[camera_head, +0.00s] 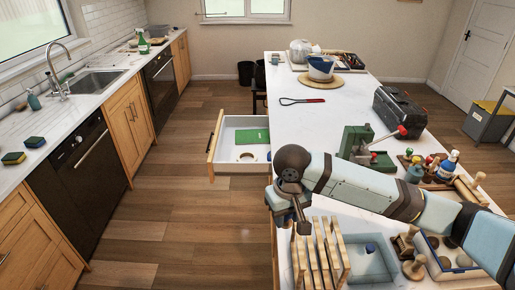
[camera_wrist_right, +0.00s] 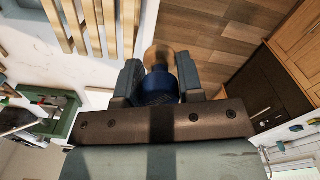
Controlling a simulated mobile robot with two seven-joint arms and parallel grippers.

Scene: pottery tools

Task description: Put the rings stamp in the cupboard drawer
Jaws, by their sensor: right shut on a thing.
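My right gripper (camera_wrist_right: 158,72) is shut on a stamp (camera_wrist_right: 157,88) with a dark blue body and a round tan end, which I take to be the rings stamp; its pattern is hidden. In the head view my right gripper (camera_head: 300,222) points down near the table's left edge, beside the wooden rack, and the stamp cannot be made out there. The cupboard drawer (camera_head: 211,146) is pulled open, farther back and left of the gripper. It holds a green flat item (camera_head: 252,136) and a ring-shaped item (camera_head: 247,156). My left gripper is out of view.
A wooden slatted rack (camera_head: 318,255) and a pale blue tray (camera_head: 380,262) stand close to my right gripper. Other stamps (camera_head: 415,267), a green press (camera_head: 356,140), bottles and a black toolbox (camera_head: 400,108) crowd the table's right side. Floor left of the table is clear.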

